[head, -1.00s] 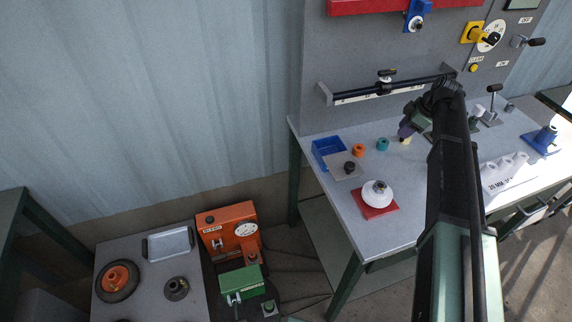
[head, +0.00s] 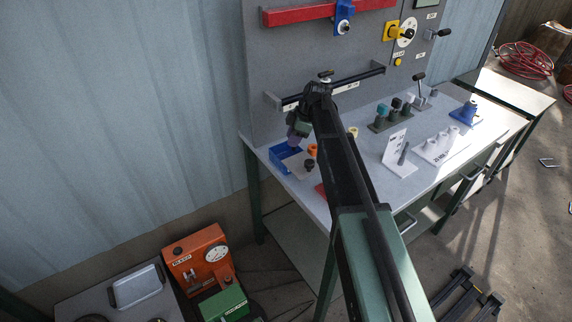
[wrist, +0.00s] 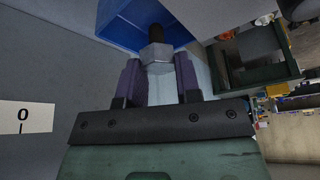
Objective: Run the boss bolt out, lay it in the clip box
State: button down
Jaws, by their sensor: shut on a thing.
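My gripper (head: 295,140) is over the blue clip box (head: 284,162) on the bench, near the panel. In the wrist view, its purple fingers (wrist: 158,75) are shut on a grey hex-headed bolt (wrist: 157,54) with a dark shank. The bolt's shank points toward the blue box (wrist: 122,32), whose inside shows behind it. I cannot tell whether the bolt touches the box. A cream boss (head: 352,132) stands on the bench to the right, apart from my gripper.
An orange ring (head: 312,149) and a dark knob (head: 309,165) are close to the box's right. A red mat (head: 320,188) is partly hidden by my arm. A rail (head: 355,80) crosses the panel above. A white card stand (head: 396,146) is farther right.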

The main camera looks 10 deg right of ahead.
notch_tip(320, 180, down, 3)
jog(key=shift+f+b, duration=0.15)
jog(key=shift+b, duration=0.85)
jog(key=c, duration=0.7)
grip_release()
jog(key=shift+c, duration=0.2)
jog(key=p+v, duration=1)
jog(key=v, duration=0.1)
jog(key=shift+a, duration=0.15)
